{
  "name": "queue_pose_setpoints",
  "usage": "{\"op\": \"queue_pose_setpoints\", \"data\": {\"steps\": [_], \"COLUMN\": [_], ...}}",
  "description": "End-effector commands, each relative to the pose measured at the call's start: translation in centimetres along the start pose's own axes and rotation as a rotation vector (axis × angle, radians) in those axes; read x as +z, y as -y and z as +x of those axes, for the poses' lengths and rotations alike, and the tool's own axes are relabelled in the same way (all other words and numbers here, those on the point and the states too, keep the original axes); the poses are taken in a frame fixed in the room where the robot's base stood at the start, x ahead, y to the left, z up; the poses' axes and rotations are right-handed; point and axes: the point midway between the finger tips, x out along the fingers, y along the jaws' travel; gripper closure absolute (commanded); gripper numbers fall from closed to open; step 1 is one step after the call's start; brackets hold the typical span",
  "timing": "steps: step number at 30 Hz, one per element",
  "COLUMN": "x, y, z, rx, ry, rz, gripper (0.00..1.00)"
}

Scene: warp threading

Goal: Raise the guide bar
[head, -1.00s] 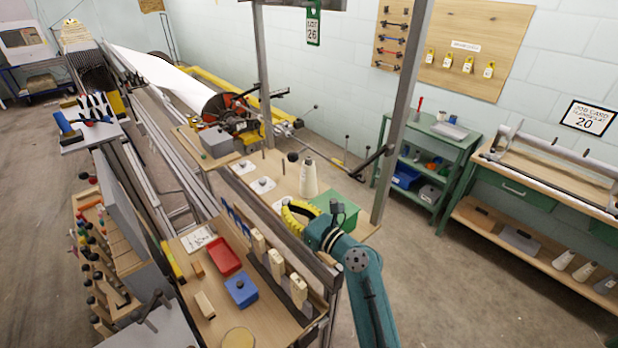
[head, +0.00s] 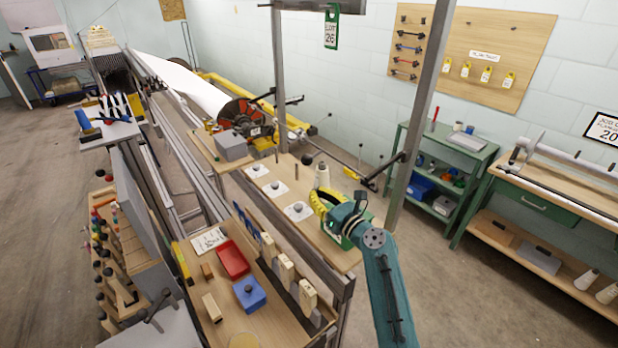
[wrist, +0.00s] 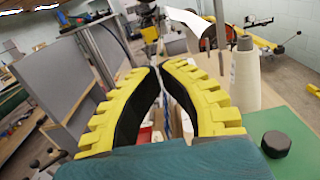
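A long thin bar with dark end fittings (head: 345,168) runs beside the grey posts, beyond the bench; I cannot tell for certain whether it is the guide bar. My gripper (head: 320,198) has yellow ribbed fingers and is over the bench, beside the green box and nearer than that bar. In the wrist view, the fingers (wrist: 160,68) curve towards each other with black inner pads. A narrow gap shows between them, with nothing held. The arm hides part of the bench below.
A cream thread cone (wrist: 246,75) and a green box (wrist: 300,125) with a black knob stand close to the right of my fingers. A grey post (head: 423,105) rises behind. A red tray (head: 232,259) and blue box (head: 250,293) lie on the near bench.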

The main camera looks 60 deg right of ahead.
Motion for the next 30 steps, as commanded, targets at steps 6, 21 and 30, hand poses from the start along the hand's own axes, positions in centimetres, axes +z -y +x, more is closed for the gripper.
{"op": "queue_pose_setpoints", "data": {"steps": [6,21,30], "x": [0.1,3.9,4.4], "y": [0.0,-0.1,-0.2], "z": [3.6,4.2,4.3], "rx": [0.000,0.000,-0.001], "ry": [0.001,-0.001,0.000], "rz": [-0.002,0.000,0.016], "gripper": [1.00,1.00,1.00]}}
